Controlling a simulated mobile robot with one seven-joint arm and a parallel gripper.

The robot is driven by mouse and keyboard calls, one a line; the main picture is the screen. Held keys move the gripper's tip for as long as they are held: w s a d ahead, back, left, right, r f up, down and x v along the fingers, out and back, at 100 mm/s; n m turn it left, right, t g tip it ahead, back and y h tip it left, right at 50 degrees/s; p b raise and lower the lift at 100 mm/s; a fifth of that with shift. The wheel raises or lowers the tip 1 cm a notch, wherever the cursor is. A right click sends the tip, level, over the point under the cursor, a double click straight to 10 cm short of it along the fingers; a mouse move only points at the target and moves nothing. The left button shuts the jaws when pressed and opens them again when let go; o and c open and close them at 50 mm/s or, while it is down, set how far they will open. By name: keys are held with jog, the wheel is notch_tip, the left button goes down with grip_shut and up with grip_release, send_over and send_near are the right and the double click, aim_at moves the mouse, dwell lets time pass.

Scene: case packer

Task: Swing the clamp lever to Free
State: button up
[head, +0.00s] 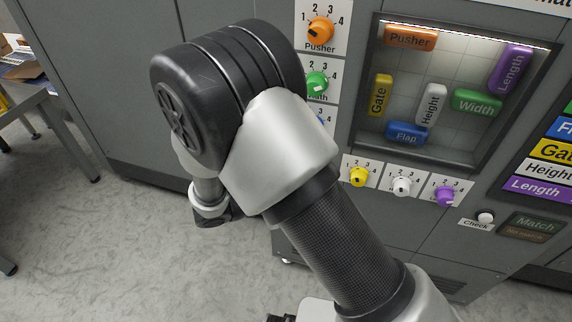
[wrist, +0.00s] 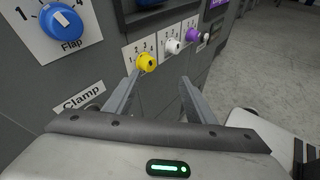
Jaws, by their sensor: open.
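In the wrist view, a white label reading Clamp (wrist: 84,97) is on the grey machine front at the left, below the blue Flap knob (wrist: 62,22). A bit of something pale shows by the label, but my gripper's body hides most of that spot; I cannot make out the clamp lever or its position. My gripper (wrist: 160,78) is open and empty, its two fingers apart and pointing toward the panel, to the right of the label. In the head view my arm covers the clamp area, and the fingers cannot be made out.
The yellow knob (wrist: 147,62), white knob (wrist: 172,46) and purple knob (wrist: 193,34) sit just beyond my fingers. Orange (head: 320,31) and green (head: 316,84) knobs are higher up, beside the lit window (head: 365,130). A table (head: 50,100) stands far left; the floor between is clear.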

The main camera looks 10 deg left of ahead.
jog(key=s+a+f+n+t+y+b, duration=0.25)
jog(key=a+f+n+t+y, duration=0.25)
jog(key=a+f+n, duration=0.5)
jog(key=s+a+f+n+t+y+b, duration=0.2)
jog(key=s+a+f+n+t+y, duration=0.3)
jog(key=f, duration=0.8)
jog(key=w+b, duration=0.1)
jog(key=w, duration=1.6)
jog(key=shift+w+d+g+h, duration=0.3)
jog(key=shift+w+d, duration=0.05)
jog(key=shift+d, duration=0.1)
jog(key=shift+n, duration=0.3)
grip_shut()
